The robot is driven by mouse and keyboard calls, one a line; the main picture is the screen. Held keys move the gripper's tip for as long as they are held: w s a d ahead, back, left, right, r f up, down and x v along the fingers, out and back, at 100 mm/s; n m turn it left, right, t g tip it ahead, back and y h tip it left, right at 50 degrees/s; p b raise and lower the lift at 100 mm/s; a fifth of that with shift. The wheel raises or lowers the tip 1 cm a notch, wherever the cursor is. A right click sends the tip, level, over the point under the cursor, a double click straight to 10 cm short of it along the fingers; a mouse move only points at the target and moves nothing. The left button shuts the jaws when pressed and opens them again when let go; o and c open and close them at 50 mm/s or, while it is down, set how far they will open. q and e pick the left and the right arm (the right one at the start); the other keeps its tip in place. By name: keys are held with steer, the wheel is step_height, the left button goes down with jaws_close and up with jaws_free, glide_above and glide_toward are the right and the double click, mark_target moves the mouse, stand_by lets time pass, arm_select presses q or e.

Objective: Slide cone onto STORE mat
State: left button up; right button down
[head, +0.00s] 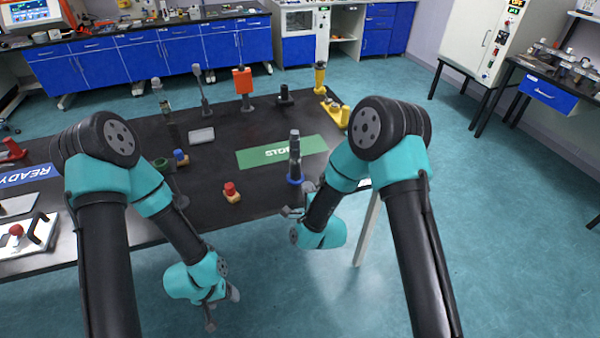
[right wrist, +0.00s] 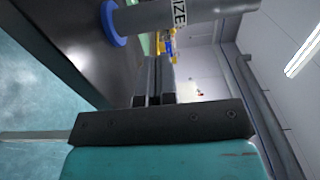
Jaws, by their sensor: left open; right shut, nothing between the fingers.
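The likely cone is a grey upright piece with a blue base (head: 295,158). It stands on the black table just in front of the green STORE mat (head: 250,158), its base off the mat and its top overlapping the mat in the picture. In the right wrist view the grey piece (right wrist: 150,17) shows part of a label. My right gripper (head: 287,212) is shut and empty at the table's front edge, near the cone; its closed fingers (right wrist: 153,78) appear apart from it. My left gripper (head: 211,322) is open, low in front of the table, with its fingers hard to see.
A red-topped piece (head: 231,192) stands left of the cone. A black piece (head: 285,94) and yellow pieces (head: 320,77) stand behind the mat. A blue READY mat (head: 25,175) lies at the left. The table between the mat and the red-topped piece is clear.

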mark_target(298, 167)
steer(key=x, duration=0.8)
steer(key=shift+w, duration=0.1)
